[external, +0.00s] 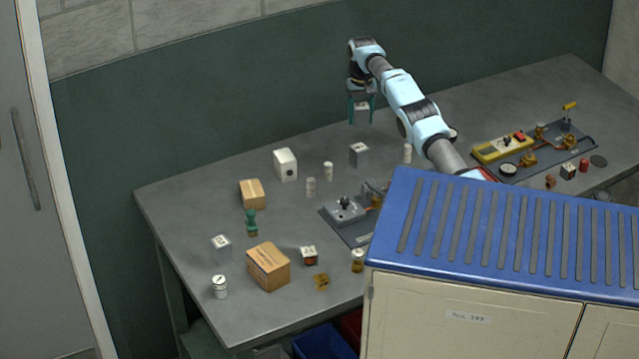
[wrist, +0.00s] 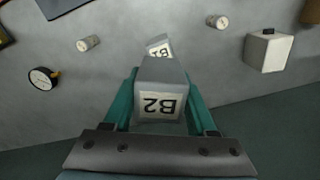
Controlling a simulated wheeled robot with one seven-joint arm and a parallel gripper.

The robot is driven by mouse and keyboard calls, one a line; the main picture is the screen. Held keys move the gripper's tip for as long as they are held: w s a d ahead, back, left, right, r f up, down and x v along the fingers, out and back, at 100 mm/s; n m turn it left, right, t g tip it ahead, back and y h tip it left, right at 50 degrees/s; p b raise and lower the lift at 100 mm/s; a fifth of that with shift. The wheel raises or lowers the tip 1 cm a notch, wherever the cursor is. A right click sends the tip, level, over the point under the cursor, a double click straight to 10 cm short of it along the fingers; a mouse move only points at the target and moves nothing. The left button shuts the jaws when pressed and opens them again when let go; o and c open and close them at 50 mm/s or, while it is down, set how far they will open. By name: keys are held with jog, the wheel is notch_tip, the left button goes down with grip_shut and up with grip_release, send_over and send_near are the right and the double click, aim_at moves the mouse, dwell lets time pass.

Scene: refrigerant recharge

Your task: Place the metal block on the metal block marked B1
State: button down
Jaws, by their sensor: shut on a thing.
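My gripper (external: 361,108) is raised above the back of the grey table (external: 190,205). Its green fingers are shut on a grey metal block (external: 362,106), which is marked B2 in the wrist view (wrist: 160,103). Another grey metal block (external: 359,155) stands on the table below the held block, with a clear gap between them. In the wrist view, this lower block (wrist: 158,48) shows just beyond the held block, which hides part of it. Its label seems to read B1, but the letters are small. A further grey block with a label (external: 221,249) stands at the table's left.
A white box (external: 286,165) and small pale cylinders (external: 328,171) (external: 407,153) stand near the lower block. Cardboard boxes (external: 268,267) are at the front left. A grey fixture (external: 345,210) is in front, and a yellow device (external: 503,147) is at right. A blue-topped cabinet (external: 480,230) hides the table's front right.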

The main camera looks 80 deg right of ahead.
aim_at(360, 107)
notch_tip(360, 107, down, 7)
jog(key=p, duration=0.3)
jog(key=shift+f, duration=0.35)
jog(key=shift+f, duration=0.15)
jog(key=shift+c, duration=1)
grip_release()
notch_tip(360, 107, up, 11)
jog(key=shift+f, duration=0.15)
jog(key=shift+r+p, duration=0.4)
jog(key=shift+r, duration=0.4)
